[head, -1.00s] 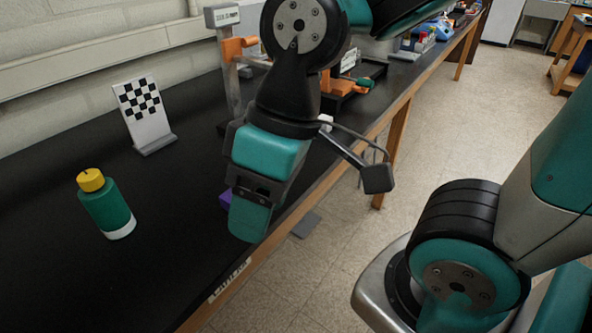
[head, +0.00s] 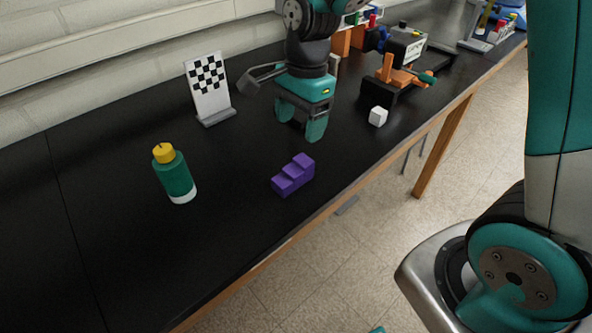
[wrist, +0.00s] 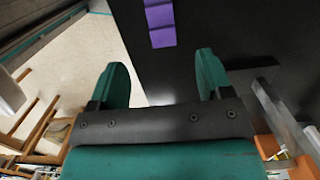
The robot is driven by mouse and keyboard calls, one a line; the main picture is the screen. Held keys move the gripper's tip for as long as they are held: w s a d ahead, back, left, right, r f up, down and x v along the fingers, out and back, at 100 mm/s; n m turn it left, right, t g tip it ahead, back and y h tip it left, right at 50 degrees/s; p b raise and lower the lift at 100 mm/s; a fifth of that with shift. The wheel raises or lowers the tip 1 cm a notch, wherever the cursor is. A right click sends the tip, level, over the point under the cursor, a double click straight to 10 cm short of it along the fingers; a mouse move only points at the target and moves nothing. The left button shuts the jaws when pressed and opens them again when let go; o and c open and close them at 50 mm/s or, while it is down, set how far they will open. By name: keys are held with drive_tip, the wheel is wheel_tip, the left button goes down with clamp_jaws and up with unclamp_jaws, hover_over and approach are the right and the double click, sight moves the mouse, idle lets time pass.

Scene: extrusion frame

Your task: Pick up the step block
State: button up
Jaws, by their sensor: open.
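The purple step block (head: 293,175) lies on the black bench near its front edge in the head view. It also shows at the top of the wrist view (wrist: 160,22), ahead of the fingers and partly cut off by the frame edge. My gripper (head: 300,128) is open and empty, above the bench and farther along it than the block. In the wrist view my gripper (wrist: 163,85) has its two teal fingers wide apart, with nothing between them. The block is apart from both fingers.
A green bottle with a yellow cap (head: 174,174) stands left of the block. A checkerboard stand (head: 209,88) is near the wall. A white cube (head: 378,116) and an orange-and-black fixture (head: 396,80) stand to the right. The bench (head: 130,255) is clear at the near left.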

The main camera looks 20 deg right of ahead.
sight(293, 170)
drive_tip(key=f, duration=0.4)
drive_tip(key=a+f+p, duration=0.1)
drive_tip(key=f, duration=0.3)
drive_tip(key=f+p, duration=0.1)
drive_tip(key=f, duration=0.4)
drive_tip(key=shift+s+a, duration=0.2)
drive_tip(key=shift+a, duration=0.15)
drive_tip(key=shift+c, duration=0.2)
drive_tip(key=c, duration=1)
